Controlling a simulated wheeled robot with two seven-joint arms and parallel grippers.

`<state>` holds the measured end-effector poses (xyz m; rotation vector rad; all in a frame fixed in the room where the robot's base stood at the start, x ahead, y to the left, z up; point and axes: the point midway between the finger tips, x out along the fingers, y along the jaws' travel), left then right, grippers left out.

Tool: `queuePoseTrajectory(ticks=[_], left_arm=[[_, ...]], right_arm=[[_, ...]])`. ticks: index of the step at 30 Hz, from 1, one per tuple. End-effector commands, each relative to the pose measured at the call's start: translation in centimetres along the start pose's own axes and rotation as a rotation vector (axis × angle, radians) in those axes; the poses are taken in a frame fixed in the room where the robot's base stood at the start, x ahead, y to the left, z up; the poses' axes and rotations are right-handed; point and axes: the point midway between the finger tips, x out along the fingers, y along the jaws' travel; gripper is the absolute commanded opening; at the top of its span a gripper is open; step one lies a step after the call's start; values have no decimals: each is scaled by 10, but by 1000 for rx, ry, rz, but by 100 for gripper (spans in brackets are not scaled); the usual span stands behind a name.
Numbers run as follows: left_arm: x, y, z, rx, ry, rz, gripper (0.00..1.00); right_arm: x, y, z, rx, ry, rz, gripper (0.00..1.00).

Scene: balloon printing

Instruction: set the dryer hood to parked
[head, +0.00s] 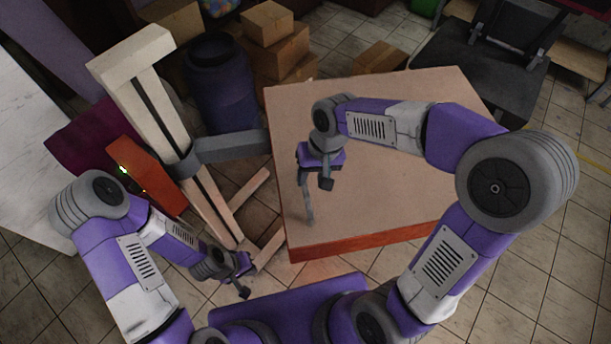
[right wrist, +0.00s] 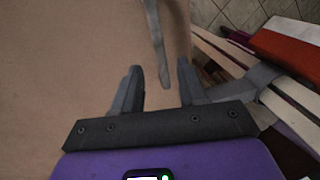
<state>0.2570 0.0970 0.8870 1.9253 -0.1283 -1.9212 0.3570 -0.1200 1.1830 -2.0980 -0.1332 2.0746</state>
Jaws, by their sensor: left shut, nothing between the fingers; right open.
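A broad beige slab with an orange-red edge, seemingly the dryer hood (head: 390,205), fills the middle of the head view. A grey arm (head: 230,147) joins its left side to a pale upright stand (head: 150,95). A thin grey bar, seemingly its handle (head: 309,208), stands out near its left edge. My right gripper (head: 314,182) is open at the bar's upper end. In the right wrist view the bar (right wrist: 156,45) reaches between the open fingers (right wrist: 159,75); contact cannot be told. My left gripper (head: 244,291) is shut and empty, low and left of the slab.
An orange box with a green light (head: 145,175) stands left of the stand. A dark bin (head: 218,85) and cardboard boxes (head: 275,50) are behind. A dark table (head: 485,65) stands at the back right. Pale base beams (head: 250,190) lie between stand and slab.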

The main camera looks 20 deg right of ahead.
Motion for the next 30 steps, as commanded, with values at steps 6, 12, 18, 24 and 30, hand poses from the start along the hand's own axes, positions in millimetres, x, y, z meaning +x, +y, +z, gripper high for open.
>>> queuePoseTrajectory(ticks=[6, 12, 18, 24, 30], left_arm=[[2, -1, -1, 0, 2, 0, 0], [2, -1, -1, 0, 2, 0, 0], [2, -1, -1, 0, 2, 0, 0], [2, -1, -1, 0, 2, 0, 0], [2, -1, -1, 0, 2, 0, 0]], right_arm=[[36, 0, 0, 1, -4, 2, 42], [51, 0, 0, 1, -1, 1, 42], [52, 0, 0, 1, 0, 0, 42], [52, 0, 0, 1, 0, 0, 22], [52, 0, 0, 1, 0, 0, 0]])
